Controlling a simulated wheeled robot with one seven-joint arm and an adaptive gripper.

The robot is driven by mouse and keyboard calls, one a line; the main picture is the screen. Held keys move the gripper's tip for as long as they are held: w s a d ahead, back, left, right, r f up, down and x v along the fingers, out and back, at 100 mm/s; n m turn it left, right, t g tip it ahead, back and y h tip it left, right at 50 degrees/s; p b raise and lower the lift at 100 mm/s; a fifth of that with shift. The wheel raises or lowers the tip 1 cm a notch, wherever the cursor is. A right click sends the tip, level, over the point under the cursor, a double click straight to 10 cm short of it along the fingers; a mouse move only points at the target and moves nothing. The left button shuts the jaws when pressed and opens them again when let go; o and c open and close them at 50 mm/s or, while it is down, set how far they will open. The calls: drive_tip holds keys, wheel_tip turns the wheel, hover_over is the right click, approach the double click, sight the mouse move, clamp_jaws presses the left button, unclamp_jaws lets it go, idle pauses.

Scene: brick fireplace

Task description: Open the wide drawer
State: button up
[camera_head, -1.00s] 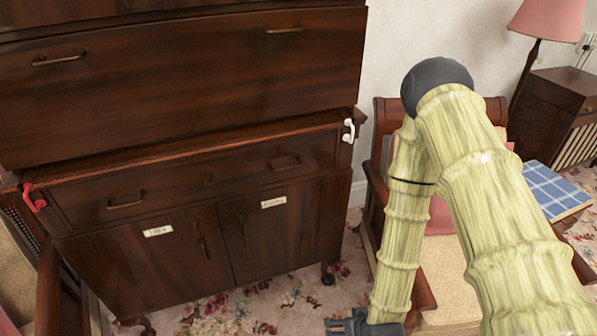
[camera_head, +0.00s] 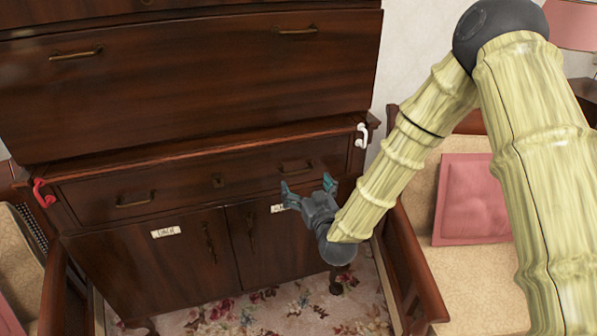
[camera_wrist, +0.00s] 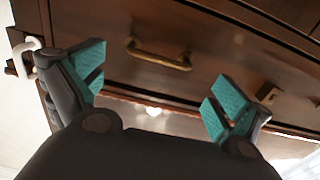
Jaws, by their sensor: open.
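The dark wood cabinet has a wide, shallow drawer (camera_head: 220,184) across its lower part, and it looks closed. Its left brass handle (camera_head: 134,200) is in clear view. Its right brass handle (camera_head: 296,167) is just above my fingertips in the head view. My gripper (camera_head: 307,186) is open and empty, with its fingers toward the drawer front. In the wrist view a brass handle (camera_wrist: 158,58) lies beyond and between the spread teal fingertips of my gripper (camera_wrist: 158,80), apart from them. A larger drawer (camera_head: 200,95) above also looks closed.
Two labelled doors, the left one (camera_head: 180,265) in clear view, sit below the shallow drawer. A red hook (camera_head: 42,194) and a white hook (camera_head: 362,136) flank it. A chair with a pink cushion (camera_head: 474,198) stands at right. Floral carpet (camera_head: 255,308) lies in front.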

sight(299, 172)
drive_tip(key=x, duration=0.6)
drive_tip(key=shift+w+p, duration=0.25)
drive_tip(key=shift+p, duration=0.1)
drive_tip(key=c, duration=1.3)
